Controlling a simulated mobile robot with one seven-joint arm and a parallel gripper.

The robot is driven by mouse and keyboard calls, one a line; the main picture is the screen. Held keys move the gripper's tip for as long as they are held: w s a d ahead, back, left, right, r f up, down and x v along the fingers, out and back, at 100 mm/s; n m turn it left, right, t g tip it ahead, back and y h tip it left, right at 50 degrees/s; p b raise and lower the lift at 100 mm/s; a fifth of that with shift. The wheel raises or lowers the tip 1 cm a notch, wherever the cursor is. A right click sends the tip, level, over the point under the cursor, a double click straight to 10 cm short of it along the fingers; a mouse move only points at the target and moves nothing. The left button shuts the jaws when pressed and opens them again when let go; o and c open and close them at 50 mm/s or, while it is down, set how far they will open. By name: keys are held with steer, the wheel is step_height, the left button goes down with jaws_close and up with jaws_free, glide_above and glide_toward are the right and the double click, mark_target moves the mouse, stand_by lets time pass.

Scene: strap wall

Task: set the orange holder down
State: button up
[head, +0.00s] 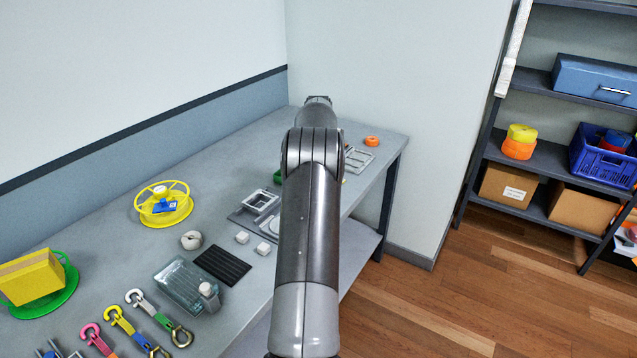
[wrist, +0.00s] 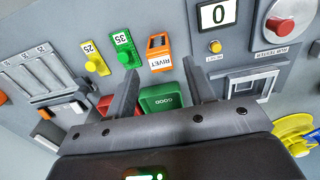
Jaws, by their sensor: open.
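The orange holder (wrist: 159,54), labelled "RIVET", is on the grey surface in the wrist view, to the right of a green holder marked 35 (wrist: 123,50). My gripper (wrist: 160,70) is open, with one finger on each side of the picture's middle. The orange holder shows just beyond the fingertips, between them in the picture, and nothing is gripped. In the head view my own arm hides the gripper and the orange holder.
Near the fingers are a green "GOOD" bin (wrist: 163,98), a red bin (wrist: 105,103), a yellow holder (wrist: 95,60) and a display unit (wrist: 219,16). The bench (head: 110,220) also carries a yellow spool (head: 163,204) and a clear tray (head: 187,288).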

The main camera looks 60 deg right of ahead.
steer(key=shift+r, duration=2.7)
steer(key=w+a+r+h, duration=0.1)
steer(key=w+a+r, duration=0.35)
steer(key=a, duration=0.35)
steer(key=w+a+r, duration=0.3)
steer(key=a+r, duration=0.2)
steer(key=a, duration=0.2)
steer(key=a+r+t, duration=0.1)
steer(key=a+r, duration=0.3)
steer(key=a, duration=0.6)
steer(key=a+r+t, duration=0.1)
steer(key=a+r, duration=0.2)
steer(key=a, duration=0.8)
steer(key=s+a+t, duration=0.1)
steer(key=s+a, duration=0.3)
steer(key=a, duration=0.5)
steer(key=s+a+t, duration=0.1)
steer(key=s+a, duration=0.4)
steer(key=a, duration=0.3)
steer(key=s+a+f, duration=0.3)
steer(key=s+a, duration=0.2)
steer(key=s, duration=0.1)
steer(key=s+a+f+t+y, duration=0.1)
steer(key=s+a+f, duration=0.2)
steer(key=s+a, duration=0.2)
steer(key=shift+s+a+f+t, duration=0.25)
steer(key=shift+s+a+t, duration=0.1)
steer(key=shift+s, duration=0.15)
